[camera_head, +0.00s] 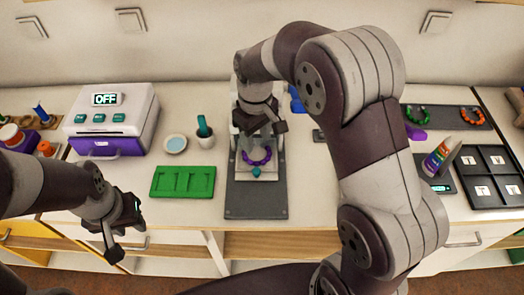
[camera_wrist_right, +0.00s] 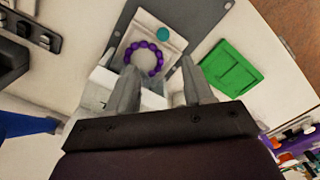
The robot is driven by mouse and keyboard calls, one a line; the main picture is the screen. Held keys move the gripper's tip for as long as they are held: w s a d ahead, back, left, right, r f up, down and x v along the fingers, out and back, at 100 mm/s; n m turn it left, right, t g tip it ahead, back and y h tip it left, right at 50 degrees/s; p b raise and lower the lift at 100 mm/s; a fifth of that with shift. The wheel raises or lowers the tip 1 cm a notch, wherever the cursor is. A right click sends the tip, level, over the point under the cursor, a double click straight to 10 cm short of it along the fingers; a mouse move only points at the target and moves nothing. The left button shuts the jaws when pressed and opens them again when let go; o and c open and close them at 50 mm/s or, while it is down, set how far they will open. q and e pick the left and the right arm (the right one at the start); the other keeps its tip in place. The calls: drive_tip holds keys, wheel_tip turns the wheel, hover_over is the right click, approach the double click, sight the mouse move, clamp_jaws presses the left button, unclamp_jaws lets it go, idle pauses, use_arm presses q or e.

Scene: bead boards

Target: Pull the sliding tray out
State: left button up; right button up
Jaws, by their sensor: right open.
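The pale sliding tray (camera_head: 242,174) lies on a dark grey base plate (camera_head: 256,202). A ring of purple beads (camera_head: 257,157) is on it, and a teal round knob (camera_head: 256,171) is at its front. In the right wrist view the tray (camera_wrist_right: 135,29), ring (camera_wrist_right: 158,70) and knob (camera_wrist_right: 162,34) show beyond the fingers. My right gripper (camera_head: 262,132) is over the back of the tray, open and empty, with its fingers spread; it also shows in the wrist view (camera_wrist_right: 159,66). My left gripper (camera_head: 126,232) is open and empty at the table's front left.
A green slotted board (camera_head: 183,182) lies left of the base plate. A black compartment tray (camera_head: 490,176) and bead bracelets are at the right. My right arm hides part of the table.

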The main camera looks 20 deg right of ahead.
sight(256, 171)
drive_tip(key=f, duration=1.1)
drive_tip(key=shift+s+a, duration=0.1)
drive_tip(key=shift+s, duration=0.2)
drive_tip(key=shift+s+a+f, duration=0.1)
drive_tip(key=shift+s+f, duration=0.1)
drive_tip(key=shift+f, duration=0.25)
drive_tip(key=shift+w+f, duration=0.1)
drive_tip(key=shift+c, duration=0.3)
clamp_jaws()
